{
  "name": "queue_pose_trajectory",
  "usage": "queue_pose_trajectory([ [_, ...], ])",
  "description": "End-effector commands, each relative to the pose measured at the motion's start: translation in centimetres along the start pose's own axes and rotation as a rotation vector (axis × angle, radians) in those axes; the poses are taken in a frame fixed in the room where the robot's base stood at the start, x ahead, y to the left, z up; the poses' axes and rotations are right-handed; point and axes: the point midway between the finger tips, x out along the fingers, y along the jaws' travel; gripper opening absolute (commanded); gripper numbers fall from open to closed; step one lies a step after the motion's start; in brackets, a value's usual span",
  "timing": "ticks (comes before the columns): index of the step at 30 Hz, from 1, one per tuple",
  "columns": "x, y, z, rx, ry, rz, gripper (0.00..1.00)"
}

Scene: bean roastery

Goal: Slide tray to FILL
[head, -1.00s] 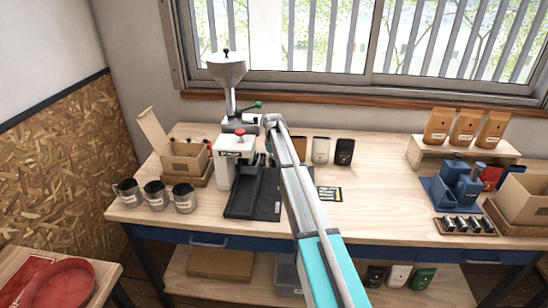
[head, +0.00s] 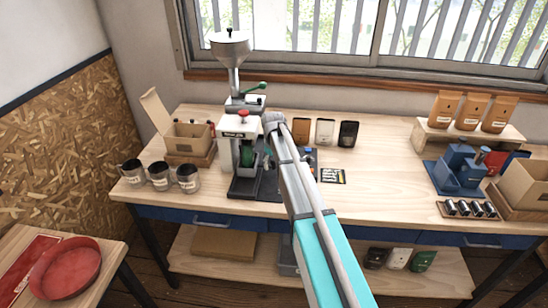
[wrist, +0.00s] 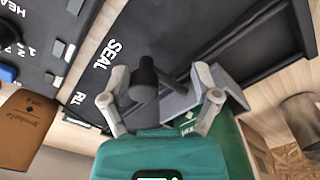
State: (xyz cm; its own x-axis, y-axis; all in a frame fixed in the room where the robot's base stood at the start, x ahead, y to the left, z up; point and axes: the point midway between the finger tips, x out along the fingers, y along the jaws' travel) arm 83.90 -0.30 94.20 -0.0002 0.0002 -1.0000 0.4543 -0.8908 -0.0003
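The dark station base (head: 243,186) sits on the bench below the white press (head: 236,140), partly hidden by my arm. Gaps show on both sides of the knob. I cannot make out the tray's full outline. The head view hides the fingers.
A hopper (head: 230,50) with a green lever rises behind the press. Three cups (head: 159,176) and an open box (head: 187,137) stand left. Several pouches (head: 325,131) line the back. Clear bench lies right of my arm, before a blue device (head: 461,168).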

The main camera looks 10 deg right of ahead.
Motion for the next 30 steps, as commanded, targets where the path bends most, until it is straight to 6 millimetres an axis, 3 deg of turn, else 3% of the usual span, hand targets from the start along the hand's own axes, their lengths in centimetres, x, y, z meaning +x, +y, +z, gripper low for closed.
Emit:
queue_pose_trajectory([
  [2,0.0,-1.1,1.1,-0.001,0.001,-0.001,0.77],
  [30,-8.4,-0.6,0.6,0.0,0.0,0.0,0.77],
])
